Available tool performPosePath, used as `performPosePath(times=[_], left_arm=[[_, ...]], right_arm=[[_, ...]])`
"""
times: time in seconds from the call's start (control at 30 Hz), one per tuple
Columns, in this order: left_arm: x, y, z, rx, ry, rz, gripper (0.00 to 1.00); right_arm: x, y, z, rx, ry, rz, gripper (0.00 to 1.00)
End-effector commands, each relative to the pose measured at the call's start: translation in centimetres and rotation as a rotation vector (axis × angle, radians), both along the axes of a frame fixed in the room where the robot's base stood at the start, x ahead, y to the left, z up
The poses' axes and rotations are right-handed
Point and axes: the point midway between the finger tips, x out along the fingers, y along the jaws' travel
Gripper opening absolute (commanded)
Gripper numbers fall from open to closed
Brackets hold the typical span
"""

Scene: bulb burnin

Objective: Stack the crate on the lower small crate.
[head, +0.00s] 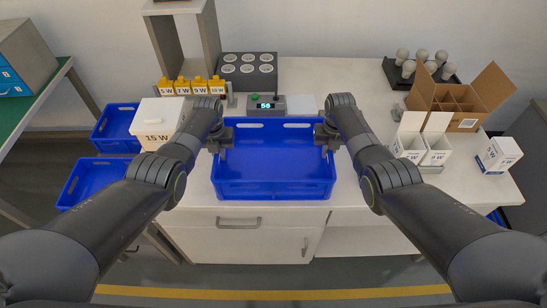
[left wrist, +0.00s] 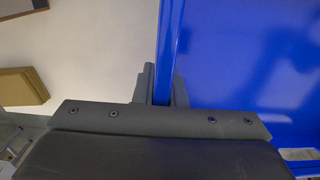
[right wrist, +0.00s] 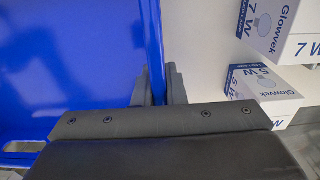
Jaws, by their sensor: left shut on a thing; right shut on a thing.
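A large empty blue crate (head: 275,190) is between my two arms at the front edge of the white bench in the head view. My left gripper (head: 221,148) is shut on its left wall, which also shows between the fingers in the left wrist view (left wrist: 166,60). My right gripper (head: 328,146) is shut on its right wall, seen in the right wrist view (right wrist: 154,50). I cannot tell whether the crate touches the bench. Two smaller blue crates stand lower down at the left, one further back (head: 119,146) and one nearer (head: 71,190), partly hidden by my left arm.
A white 15 W box (head: 154,142) stands left of the crate. A small display unit (head: 266,105) and a dark socket rack (head: 248,70) stand behind it. White bulb boxes (head: 421,149) and an open cardboard box (head: 457,105) are on the right. Drawers (head: 238,222) are below.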

Motion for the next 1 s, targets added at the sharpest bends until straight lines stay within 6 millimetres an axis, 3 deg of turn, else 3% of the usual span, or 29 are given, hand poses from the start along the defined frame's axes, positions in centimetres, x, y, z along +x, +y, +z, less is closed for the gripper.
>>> performPosePath(times=[0.57,1.0], left_arm=[[0.1,0.0,0.6,0.000,-0.001,0.000,0.00],[0.0,0.0,4.2,0.000,-0.001,0.000,0.00]], right_arm=[[0.0,0.0,0.6,0.000,-0.001,0.000,0.00],[0.0,0.0,4.2,0.000,-0.001,0.000,0.00]])
